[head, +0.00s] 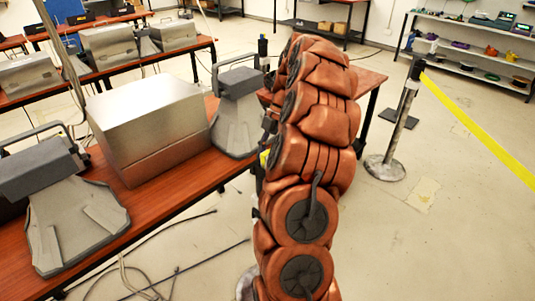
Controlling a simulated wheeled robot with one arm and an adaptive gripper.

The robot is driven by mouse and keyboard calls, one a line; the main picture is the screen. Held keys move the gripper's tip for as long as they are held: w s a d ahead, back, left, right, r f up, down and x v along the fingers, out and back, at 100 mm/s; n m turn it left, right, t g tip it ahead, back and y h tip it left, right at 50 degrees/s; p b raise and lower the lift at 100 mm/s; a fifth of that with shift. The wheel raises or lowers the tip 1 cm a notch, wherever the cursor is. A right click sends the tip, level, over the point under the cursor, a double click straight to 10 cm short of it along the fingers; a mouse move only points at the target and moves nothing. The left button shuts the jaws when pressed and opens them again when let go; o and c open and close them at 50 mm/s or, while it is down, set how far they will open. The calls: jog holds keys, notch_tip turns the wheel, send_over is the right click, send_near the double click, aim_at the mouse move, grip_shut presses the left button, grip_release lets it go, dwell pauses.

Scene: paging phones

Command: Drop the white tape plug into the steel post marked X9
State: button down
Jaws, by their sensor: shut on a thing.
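A steel post (396,122) with a black head stands on the floor right of my arm, on a round base. Yellow tape runs from its head to the right edge. I can read no X9 mark on it. A small yellow patch (264,159) shows at the left edge of my arm, and part of a round metal base (246,284) shows low beside it; my arm hides what they belong to. My orange arm fills the middle of the head view. I cannot make out my gripper or the white tape plug.
A wooden table (190,195) on the left carries a large metal box (148,128) and grey devices (75,205). Cables lie on the floor below. Another table (366,80) stands behind my arm. A shelf (470,50) stands at the back right. The right floor is mostly clear.

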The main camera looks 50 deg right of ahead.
jog(key=shift+r, duration=0.75)
jog(key=shift+b, duration=0.6)
dwell(0.8)
jog(key=shift+f+b, duration=0.55)
jog(key=shift+f, duration=0.25)
dwell(0.5)
jog(key=shift+r+b, duration=0.35)
jog(key=shift+r, duration=0.5)
dwell(1.2)
jog(key=shift+f+b, duration=0.55)
jog(key=shift+f, duration=0.3)
dwell(0.4)
jog(key=c, duration=1)
grip_release()
jog(key=shift+c, duration=0.2)
jog(key=shift+r, duration=0.15)
